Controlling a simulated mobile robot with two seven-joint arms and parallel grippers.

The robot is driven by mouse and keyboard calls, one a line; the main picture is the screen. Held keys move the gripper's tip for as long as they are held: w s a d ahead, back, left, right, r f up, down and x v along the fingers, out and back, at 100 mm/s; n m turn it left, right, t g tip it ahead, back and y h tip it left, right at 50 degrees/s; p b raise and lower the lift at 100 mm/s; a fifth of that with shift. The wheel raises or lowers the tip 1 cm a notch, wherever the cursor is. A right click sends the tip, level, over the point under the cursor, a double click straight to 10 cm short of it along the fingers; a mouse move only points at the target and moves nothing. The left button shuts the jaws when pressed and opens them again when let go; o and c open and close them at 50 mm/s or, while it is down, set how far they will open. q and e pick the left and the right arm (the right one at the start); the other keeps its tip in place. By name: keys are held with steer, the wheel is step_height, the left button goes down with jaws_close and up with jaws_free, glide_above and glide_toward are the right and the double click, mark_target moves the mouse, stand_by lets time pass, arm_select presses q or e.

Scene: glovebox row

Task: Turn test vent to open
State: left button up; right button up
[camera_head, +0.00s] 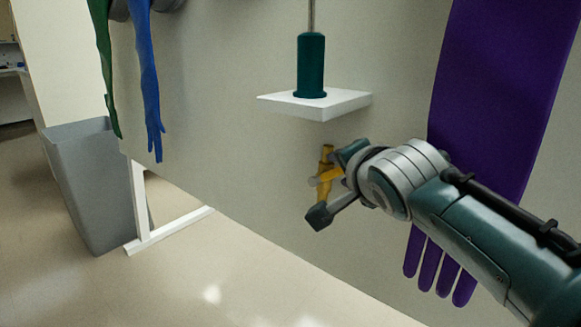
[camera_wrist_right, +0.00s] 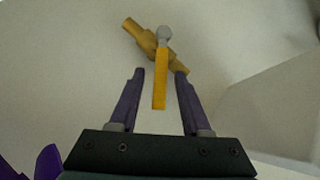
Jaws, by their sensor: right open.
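The test vent is a small brass valve (camera_head: 325,160) on the pale panel, below a white shelf. In the right wrist view its brass body (camera_wrist_right: 139,35) runs diagonally from upper left to lower right. Its yellow lever (camera_wrist_right: 160,82) points down from a grey pivot, at an angle to the body. My right gripper (camera_head: 333,184) is at the valve, partly covering it in the head view. In the right wrist view the gripper (camera_wrist_right: 160,72) is open, with the lever between its two fingers and a gap on each side. My left gripper is out of view.
The white shelf (camera_head: 335,103) juts out above the valve and carries a dark green cylinder (camera_head: 311,65). A purple glove (camera_head: 496,85) hangs behind my right arm. Green (camera_head: 104,70) and blue (camera_head: 149,85) gloves hang at left, near a grey bin (camera_head: 85,180).

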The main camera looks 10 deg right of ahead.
steer(key=shift+s+r+p, duration=0.2)
steer(key=shift+p, duration=0.1)
steer(key=p+v, duration=0.4)
steer(key=v, duration=0.5)
steer(key=shift+s, duration=0.2)
